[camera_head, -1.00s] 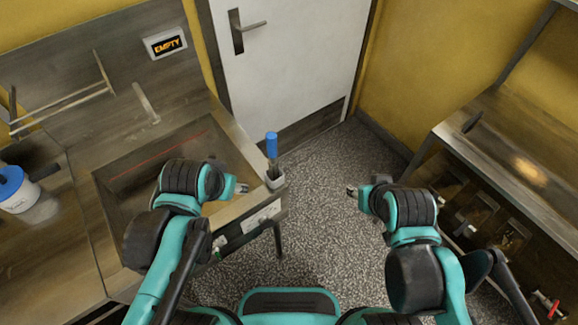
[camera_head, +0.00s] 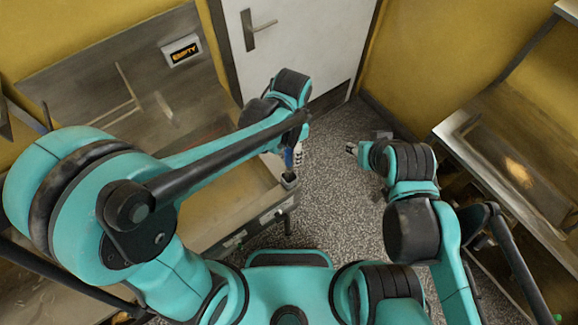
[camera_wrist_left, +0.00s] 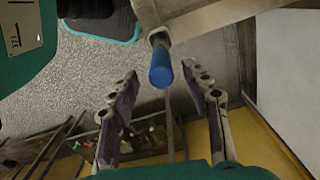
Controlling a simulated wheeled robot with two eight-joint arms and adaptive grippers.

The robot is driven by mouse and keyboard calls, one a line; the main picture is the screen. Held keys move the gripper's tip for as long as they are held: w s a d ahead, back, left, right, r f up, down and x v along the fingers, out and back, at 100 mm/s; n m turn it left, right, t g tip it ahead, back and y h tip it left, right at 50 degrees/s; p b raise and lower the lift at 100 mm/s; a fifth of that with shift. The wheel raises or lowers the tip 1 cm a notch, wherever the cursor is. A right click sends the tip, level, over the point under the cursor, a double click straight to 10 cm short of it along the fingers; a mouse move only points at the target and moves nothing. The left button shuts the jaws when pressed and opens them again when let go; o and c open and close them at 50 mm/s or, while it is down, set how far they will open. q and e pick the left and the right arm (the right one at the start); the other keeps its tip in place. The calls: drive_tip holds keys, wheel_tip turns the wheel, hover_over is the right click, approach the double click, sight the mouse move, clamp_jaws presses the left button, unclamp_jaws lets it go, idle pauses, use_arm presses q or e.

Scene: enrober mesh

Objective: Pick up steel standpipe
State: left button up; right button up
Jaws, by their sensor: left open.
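A short pale steel pipe (camera_head: 164,106), which looks like the standpipe, leans at the back of the sink basin in the head view. My left gripper (camera_head: 298,152) is well to its right, above the sink's front right corner. It is open, its fingers pointing down. In the left wrist view, a blue handle (camera_wrist_left: 161,68) in a small corner holder shows between the open fingers of the left gripper (camera_wrist_left: 161,74); they are not closed on it. My right gripper (camera_head: 352,148) is over the floor, away from the sink; its jaws are too small to judge.
The blue handle's holder (camera_head: 289,181) sits on the sink's corner. An "EMPTY" display (camera_head: 181,50) is on the back panel. A white door (camera_head: 290,40) stands behind, and a steel bench (camera_head: 520,165) is at the right. Speckled floor between is clear.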

sight(289, 168)
use_arm(q)
drive_tip(key=f, duration=0.4)
drive_tip(key=shift+a+b, duration=0.3)
drive_tip(key=shift+f, duration=0.55)
drive_tip(key=c, duration=0.3)
clamp_jaws()
drive_tip(key=shift+r, duration=0.1)
